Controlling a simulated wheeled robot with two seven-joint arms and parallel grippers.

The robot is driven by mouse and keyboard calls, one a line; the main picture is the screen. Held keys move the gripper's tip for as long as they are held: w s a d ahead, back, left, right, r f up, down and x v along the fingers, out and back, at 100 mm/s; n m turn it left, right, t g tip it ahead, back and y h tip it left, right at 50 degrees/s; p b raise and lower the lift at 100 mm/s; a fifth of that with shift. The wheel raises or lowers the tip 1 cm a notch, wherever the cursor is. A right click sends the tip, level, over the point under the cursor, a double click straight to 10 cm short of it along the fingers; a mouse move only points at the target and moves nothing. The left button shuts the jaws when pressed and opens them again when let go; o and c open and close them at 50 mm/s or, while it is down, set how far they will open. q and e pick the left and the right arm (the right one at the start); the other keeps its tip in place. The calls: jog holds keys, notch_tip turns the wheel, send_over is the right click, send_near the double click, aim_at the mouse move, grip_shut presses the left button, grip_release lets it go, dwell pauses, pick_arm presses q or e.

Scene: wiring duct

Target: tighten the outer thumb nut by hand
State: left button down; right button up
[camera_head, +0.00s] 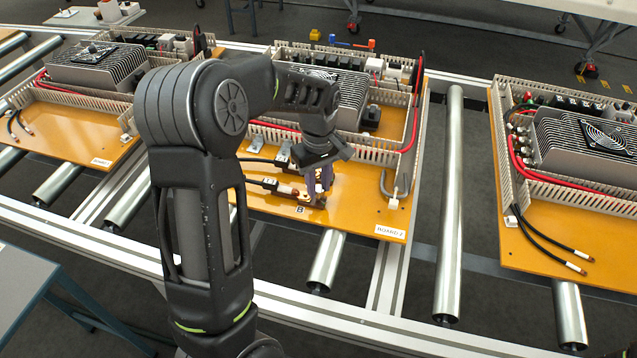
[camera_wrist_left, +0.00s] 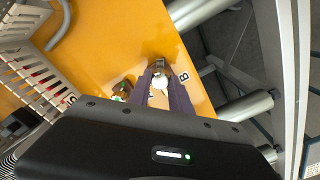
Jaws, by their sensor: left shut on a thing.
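My left gripper (camera_head: 319,190) points down over the front of the middle orange board (camera_head: 350,205), its fingers at the terminals near the label B. In the left wrist view the two dark fingers (camera_wrist_left: 160,84) are closed around a small pale metal piece, apparently the outer thumb nut (camera_wrist_left: 158,81), on the terminal beside the B label (camera_wrist_left: 183,76). The fingers hide much of it, so its seating cannot be told. A second terminal (camera_wrist_left: 122,89) with green and copper colours sits just left of the fingers. My right gripper is not in view.
Black cable ends (camera_head: 262,182) lie on the board just left of the gripper. Slotted white duct walls (camera_head: 370,148) and a finned unit (camera_head: 345,95) stand behind. The board's front right, around its BOARD 2 label (camera_head: 390,232), is clear. Similar boards stand on both sides.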

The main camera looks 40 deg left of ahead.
pick_arm(q)
jog(key=m, duration=0.4)
jog(key=shift+w+r+m, duration=0.1)
jog(key=shift+r+m, duration=0.1)
jog(key=shift+m, duration=0.1)
jog(key=m, duration=0.4)
jog(key=shift+a+m, duration=0.1)
jog(key=shift+m, duration=0.2)
jog(key=m, duration=0.9)
jog(key=m+p, duration=0.1)
jog(key=m, duration=0.2)
jog(key=shift+r+m, duration=0.1)
jog(key=shift+m, duration=0.2)
jog(key=m, duration=0.4)
jog(key=shift+m+p, duration=0.3)
jog(key=m+p, duration=0.1)
jog(key=m, duration=0.3)
jog(key=m+p, duration=0.1)
jog(key=m, duration=0.3)
jog(key=shift+w+m, duration=0.1)
jog(key=shift+m, duration=0.2)
